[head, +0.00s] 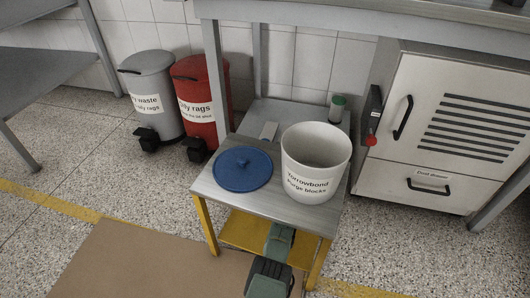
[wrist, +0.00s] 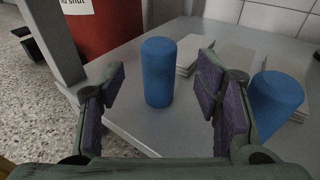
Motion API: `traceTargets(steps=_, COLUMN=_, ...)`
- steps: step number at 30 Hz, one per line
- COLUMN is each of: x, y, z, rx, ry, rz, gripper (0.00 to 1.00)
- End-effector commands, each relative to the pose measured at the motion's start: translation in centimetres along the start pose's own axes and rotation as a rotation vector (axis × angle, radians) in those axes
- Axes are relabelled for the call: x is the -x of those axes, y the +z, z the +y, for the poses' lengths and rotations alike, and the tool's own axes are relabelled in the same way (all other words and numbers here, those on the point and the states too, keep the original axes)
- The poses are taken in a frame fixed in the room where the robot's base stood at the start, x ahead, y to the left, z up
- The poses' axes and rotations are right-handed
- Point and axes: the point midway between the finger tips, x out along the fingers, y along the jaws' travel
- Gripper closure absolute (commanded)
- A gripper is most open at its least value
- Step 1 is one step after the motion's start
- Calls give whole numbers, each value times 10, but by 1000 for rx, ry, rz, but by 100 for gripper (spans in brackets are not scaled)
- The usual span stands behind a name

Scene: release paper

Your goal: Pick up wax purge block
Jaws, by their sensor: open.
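My gripper (wrist: 160,77) is open and empty, its purple-padded fingers spread wide. In the wrist view an upright blue cylinder (wrist: 158,72) shows in the gap, apart from both fingers. A second blue cylinder (wrist: 274,103) is at the right, partly behind the right finger. Pale flat slabs (wrist: 188,54) lie in low stacks behind. I cannot tell by marking which is the wax purge block. In the head view a white bucket (head: 314,158) labelled purge blocks stands on a small metal table. My fingers and the cylinders are hidden there.
A blue round lid (head: 242,169) lies left of the bucket on the small table (head: 295,212). A pale slab (head: 268,130) and a green-capped jar (head: 338,104) are on the shelf behind. A red bin (head: 203,98) and a grey leg (wrist: 50,40) are at the left.

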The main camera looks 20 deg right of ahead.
Motion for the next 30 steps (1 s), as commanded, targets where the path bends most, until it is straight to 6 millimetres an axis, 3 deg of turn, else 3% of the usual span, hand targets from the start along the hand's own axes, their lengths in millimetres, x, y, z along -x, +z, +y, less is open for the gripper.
traceTargets(steps=9, x=-38, y=-8, z=2, rx=1, ry=1, rz=-2, gripper=42)
traceTargets(steps=21, x=-46, y=-3, z=1, rx=0, ry=-1, rz=0, gripper=42)
traceTargets(steps=30, x=-46, y=-3, z=2, rx=0, ry=0, rz=0, gripper=62)
